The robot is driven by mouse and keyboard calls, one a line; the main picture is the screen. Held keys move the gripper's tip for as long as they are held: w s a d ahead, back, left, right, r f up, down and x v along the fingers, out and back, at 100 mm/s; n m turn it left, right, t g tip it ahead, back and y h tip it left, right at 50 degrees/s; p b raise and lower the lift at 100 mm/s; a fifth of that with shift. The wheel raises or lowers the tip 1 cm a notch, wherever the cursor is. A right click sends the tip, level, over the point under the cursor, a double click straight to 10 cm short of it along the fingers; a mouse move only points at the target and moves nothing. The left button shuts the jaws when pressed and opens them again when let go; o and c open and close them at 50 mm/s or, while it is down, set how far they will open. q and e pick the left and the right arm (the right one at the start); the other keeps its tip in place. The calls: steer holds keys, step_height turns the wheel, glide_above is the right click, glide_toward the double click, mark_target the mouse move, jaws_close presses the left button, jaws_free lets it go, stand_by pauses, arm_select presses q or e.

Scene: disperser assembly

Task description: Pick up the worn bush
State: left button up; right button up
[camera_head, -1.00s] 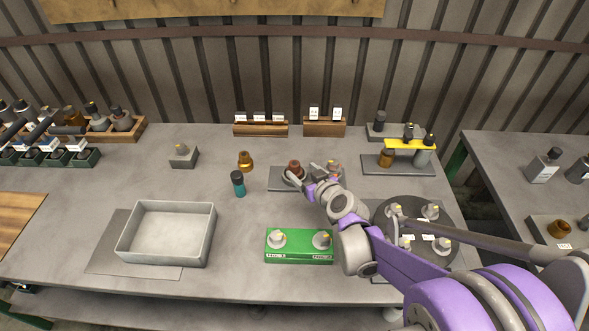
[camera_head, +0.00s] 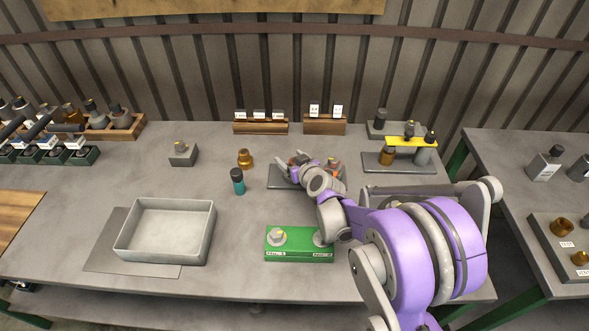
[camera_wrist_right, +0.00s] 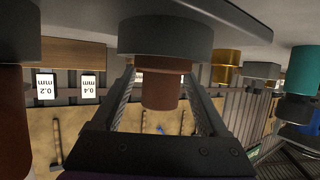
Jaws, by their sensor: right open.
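In the right wrist view, which is upside down, a brown cylindrical bush (camera_wrist_right: 160,92) with a wide dark round part stands between the fingers of my right gripper (camera_wrist_right: 162,110). The fingers are open, one on each side, with gaps visible. I cannot tell from its surface whether it is the worn one. In the head view my right gripper (camera_head: 292,161) is over the grey plate (camera_head: 279,183) and largely hides this bush. A second brown part (camera_head: 334,168) stands at the plate's right end, partly behind my arm. My left gripper is not in view.
A brass part (camera_head: 245,158) and a teal-bodied bottle (camera_head: 238,183) stand left of the plate. A green block (camera_head: 300,255) is in front, and an empty grey tray (camera_head: 165,232) is front left. Wooden label holders (camera_head: 261,128) stand behind. My arm covers the table's right front.

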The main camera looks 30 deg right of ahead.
jaws_close()
stand_by(0.4)
